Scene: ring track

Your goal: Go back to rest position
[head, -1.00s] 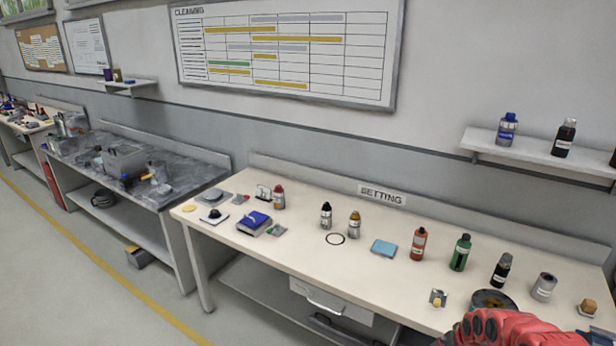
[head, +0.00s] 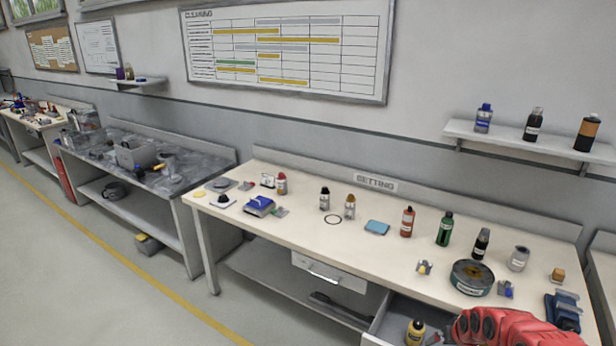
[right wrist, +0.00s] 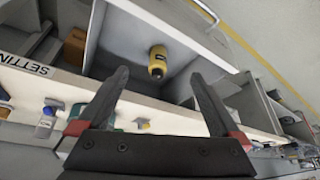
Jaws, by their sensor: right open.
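The red end of my right arm comes in at the lower right of the head view, in front of the bench. The right gripper (right wrist: 158,76) shows in the right wrist view with its two dark fingers wide apart and nothing between their tips. A yellow bottle (head: 415,333) with a dark label is in an open drawer (head: 378,322) under the bench, left of my right arm. The bottle also shows in the right wrist view (right wrist: 157,63), beyond the fingers and apart from them. My left gripper is in neither view.
The pale bench (head: 300,230) carries several bottles, a blue sponge-like block (head: 377,228), a round dark tin (head: 472,278) and a blue vise-like tool (head: 563,310) close to my right arm. A wall shelf (head: 520,142) holds bottles. Clear floor (head: 90,290) lies at left.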

